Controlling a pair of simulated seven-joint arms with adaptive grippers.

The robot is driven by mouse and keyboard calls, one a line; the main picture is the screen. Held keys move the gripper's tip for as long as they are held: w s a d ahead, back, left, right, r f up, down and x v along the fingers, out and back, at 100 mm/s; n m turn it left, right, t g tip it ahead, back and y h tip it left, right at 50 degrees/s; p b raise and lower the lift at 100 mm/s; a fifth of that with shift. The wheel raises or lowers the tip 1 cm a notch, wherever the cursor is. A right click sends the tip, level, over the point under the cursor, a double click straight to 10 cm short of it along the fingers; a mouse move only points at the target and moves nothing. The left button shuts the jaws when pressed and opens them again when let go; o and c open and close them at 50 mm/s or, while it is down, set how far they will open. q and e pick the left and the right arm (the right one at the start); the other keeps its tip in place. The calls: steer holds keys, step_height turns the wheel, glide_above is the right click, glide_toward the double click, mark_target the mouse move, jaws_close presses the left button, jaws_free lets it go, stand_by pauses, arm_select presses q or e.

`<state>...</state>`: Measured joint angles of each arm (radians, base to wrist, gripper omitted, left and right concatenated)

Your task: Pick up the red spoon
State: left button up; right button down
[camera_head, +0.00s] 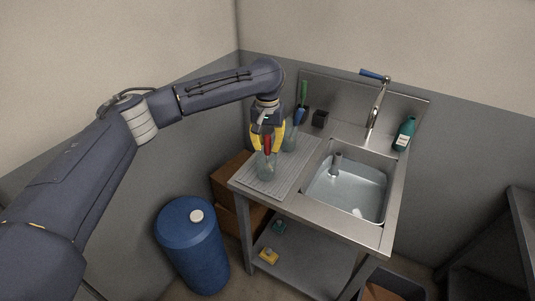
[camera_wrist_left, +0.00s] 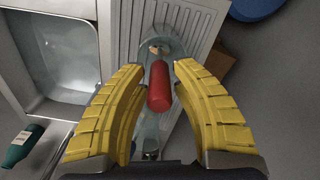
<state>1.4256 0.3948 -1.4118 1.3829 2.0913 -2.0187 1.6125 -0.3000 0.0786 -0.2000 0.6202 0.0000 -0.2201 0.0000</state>
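The red spoon (camera_wrist_left: 159,87) shows its red handle end in the left wrist view, between the yellow fingers of my left gripper (camera_wrist_left: 160,105). A gap shows on each side of the handle, so the fingers are apart from it. In the head view the red spoon (camera_head: 267,145) stands upright in a clear glass jar (camera_head: 266,166) on the ribbed drainboard (camera_head: 252,180). My left gripper (camera_head: 267,146) points down over the jar with its fingers on both sides of the handle. The spoon's lower part is hard to make out through the glass. My right gripper is in neither view.
A sink basin (camera_head: 346,192) with a tap (camera_head: 375,105) lies to the right. A green bottle (camera_head: 404,134) stands at its far right corner. A blue barrel (camera_head: 193,245) is on the floor.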

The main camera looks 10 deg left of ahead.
arm_select(q)
jaws_close()
steer(key=shift+r, duration=0.15)
stand_by(0.4)
